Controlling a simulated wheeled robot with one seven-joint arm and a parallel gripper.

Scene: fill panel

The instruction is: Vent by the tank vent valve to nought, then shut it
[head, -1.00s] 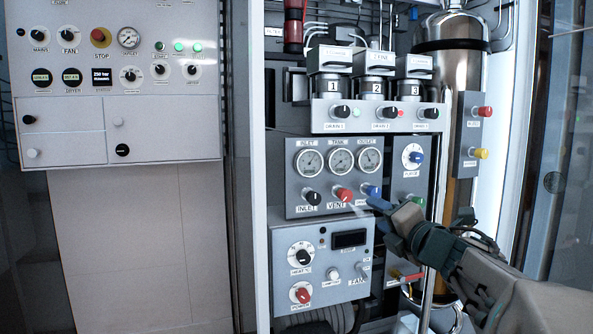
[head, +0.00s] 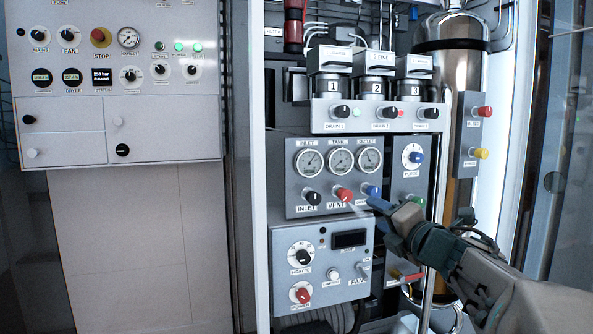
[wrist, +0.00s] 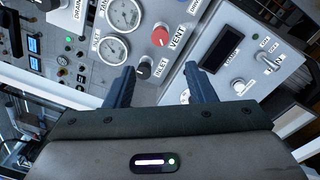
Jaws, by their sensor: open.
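The red vent knob (head: 343,194), labelled VENT, sits below the tank gauge (head: 341,161) on the grey gauge panel, between the black inlet knob (head: 312,198) and a blue knob (head: 371,191). In the wrist view the red vent knob (wrist: 160,35) is ahead of and beyond my fingertips, apart from them. My gripper (wrist: 157,83) is open and empty, with the black inlet knob (wrist: 144,68) showing near its left finger. In the head view my gripper (head: 369,203) is just right of the vent knob, at the blue knob's lower edge. The gauge reading is too small to tell.
The heater box (head: 320,262) with dials and a dark display is below the gauge panel. Filter housings with drain knobs (head: 387,113) are above. A purge dial (head: 413,157) and a steel cylinder (head: 455,70) stand to the right.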

